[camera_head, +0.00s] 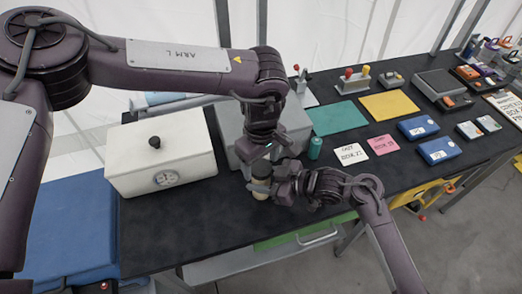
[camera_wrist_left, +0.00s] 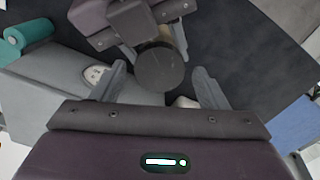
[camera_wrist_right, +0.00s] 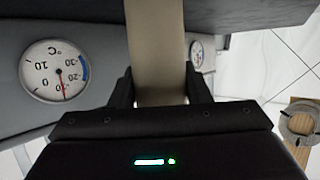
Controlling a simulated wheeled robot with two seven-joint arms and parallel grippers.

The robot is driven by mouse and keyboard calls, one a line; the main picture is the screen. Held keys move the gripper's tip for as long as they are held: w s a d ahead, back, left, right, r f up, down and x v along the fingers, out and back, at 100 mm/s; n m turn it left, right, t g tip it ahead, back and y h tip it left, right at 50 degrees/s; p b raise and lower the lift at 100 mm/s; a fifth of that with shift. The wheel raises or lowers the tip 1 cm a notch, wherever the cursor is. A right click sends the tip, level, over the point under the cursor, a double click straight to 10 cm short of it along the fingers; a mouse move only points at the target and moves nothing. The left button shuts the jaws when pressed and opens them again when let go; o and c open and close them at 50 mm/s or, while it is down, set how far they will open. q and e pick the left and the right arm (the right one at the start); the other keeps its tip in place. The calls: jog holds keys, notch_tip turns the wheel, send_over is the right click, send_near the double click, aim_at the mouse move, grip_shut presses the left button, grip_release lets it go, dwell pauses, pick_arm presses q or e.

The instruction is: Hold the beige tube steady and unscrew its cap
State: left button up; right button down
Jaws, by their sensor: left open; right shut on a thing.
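The beige tube (camera_wrist_right: 157,45) stands between the fingers of my right gripper (camera_wrist_right: 160,90), which is shut on it. In the head view its lower part (camera_head: 260,194) shows beside my right gripper (camera_head: 270,186). The round dark cap (camera_wrist_left: 161,67) tops the tube in the left wrist view. My left gripper (camera_wrist_left: 163,82) is open, with its fingers apart on either side of the cap. In the head view my left gripper (camera_head: 260,163) is above the tube, pointing down, and hides the cap.
A white box (camera_head: 190,135) with a black knob and dial stands left of the tube. A grey box (camera_head: 296,122) with a dial (camera_wrist_right: 55,71) stands close behind. A teal cylinder (camera_head: 315,148) stands to the right. Cards (camera_head: 351,154) and blue boxes (camera_head: 418,127) lie farther right.

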pick_arm(q)
jog(key=shift+f, duration=0.45)
jog(key=c, duration=1)
jog(key=n, duration=1.3)
jog(key=shift+n, duration=0.4)
jog(key=o, duration=1.1)
